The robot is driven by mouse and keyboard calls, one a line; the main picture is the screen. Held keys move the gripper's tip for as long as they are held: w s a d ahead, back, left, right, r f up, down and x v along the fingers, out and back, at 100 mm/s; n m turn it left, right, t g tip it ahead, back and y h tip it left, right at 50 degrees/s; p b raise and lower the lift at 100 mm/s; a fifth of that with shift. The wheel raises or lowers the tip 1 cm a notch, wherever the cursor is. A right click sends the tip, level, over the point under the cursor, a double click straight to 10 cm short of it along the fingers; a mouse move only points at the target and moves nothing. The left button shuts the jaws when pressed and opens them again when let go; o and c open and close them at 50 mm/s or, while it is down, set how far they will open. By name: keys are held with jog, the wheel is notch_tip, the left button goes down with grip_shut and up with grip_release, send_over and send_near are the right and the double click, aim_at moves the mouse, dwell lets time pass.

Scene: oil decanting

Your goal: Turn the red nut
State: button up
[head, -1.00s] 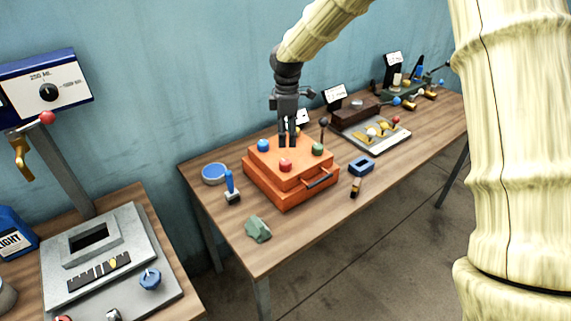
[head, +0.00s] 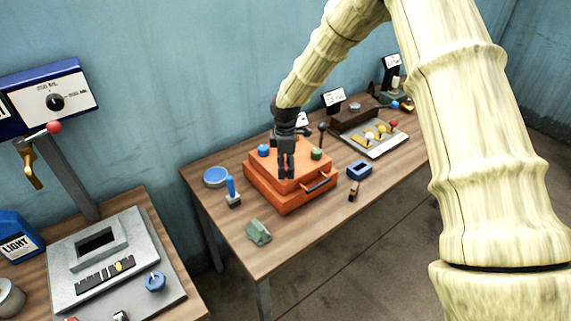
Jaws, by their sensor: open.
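An orange box (head: 290,201) with a front handle sits on the wooden table. A blue nut (head: 263,151) and a green nut (head: 316,154) stand on its top. My gripper (head: 286,175) points down over the near part of the box top, its fingers open. The red nut does not show now; the fingers cover the spot where it stood. I cannot tell whether they are around it or touching it.
A blue-handled tool (head: 232,192), a blue round dish (head: 215,177), a green lump (head: 258,232) and a blue block (head: 359,170) lie around the box. A black-knobbed lever (head: 322,132) rises behind it. A grey tray with yellow parts (head: 372,143) stands to the right.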

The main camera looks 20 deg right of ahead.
jog(key=shift+f, duration=0.15)
jog(key=c, duration=1)
